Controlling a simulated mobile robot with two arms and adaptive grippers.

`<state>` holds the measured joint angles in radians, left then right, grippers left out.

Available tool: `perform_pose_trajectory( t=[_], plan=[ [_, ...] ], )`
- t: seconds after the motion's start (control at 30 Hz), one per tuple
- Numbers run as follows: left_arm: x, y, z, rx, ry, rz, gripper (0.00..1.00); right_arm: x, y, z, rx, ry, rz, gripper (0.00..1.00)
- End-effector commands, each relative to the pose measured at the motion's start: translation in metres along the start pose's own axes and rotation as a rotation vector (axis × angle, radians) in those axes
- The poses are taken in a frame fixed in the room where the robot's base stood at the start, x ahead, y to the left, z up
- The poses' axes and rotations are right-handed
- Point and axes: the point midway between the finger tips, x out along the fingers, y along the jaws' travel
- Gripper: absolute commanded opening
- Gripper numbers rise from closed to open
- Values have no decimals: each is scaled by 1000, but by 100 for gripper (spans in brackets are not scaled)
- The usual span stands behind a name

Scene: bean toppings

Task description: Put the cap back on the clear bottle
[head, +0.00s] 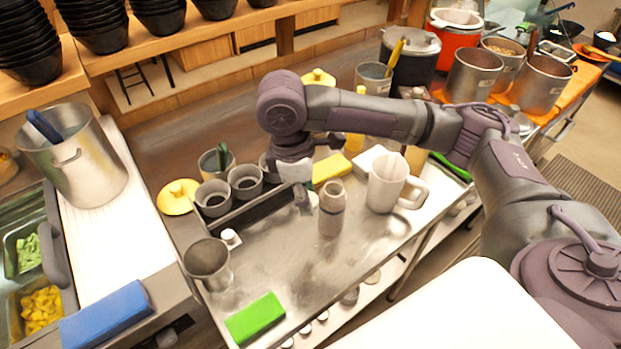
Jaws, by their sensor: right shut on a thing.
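The clear bottle (331,212) stands upright on the steel counter, greyish and see-through, left of a white jug. My right gripper (304,198) points down just left of the bottle, near its upper part. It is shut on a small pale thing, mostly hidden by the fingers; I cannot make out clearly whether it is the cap. A small white cap-like piece (230,238) sits on the counter farther left, in front of the dark caddy. My left gripper is not in view.
The white jug (386,184) stands right of the bottle. The dark caddy (236,218) with metal cups is close on the left. A metal cup (208,264) and green block (255,318) are nearer. The counter in front of the bottle is clear.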

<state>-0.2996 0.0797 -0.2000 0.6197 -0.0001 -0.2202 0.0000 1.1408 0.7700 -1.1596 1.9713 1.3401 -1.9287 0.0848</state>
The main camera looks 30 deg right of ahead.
Motion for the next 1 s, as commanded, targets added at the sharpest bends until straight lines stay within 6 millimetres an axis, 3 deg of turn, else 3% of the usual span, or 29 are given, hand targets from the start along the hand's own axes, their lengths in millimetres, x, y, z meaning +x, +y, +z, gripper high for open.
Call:
perform_pose_trajectory(
  t=[0.3, 0.5, 0.7, 1.0],
  plan=[
    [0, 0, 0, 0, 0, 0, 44, 8, -36, 10, 652, 0, -100, 31],
    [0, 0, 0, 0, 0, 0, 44, 10, -51, 15, 924, 0, -141, 31],
    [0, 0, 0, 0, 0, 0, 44, 11, -56, 16, 1019, 2, -154, 31],
    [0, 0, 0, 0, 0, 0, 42, 11, -55, 16, 1022, 2, -154, 31]
  ],
)
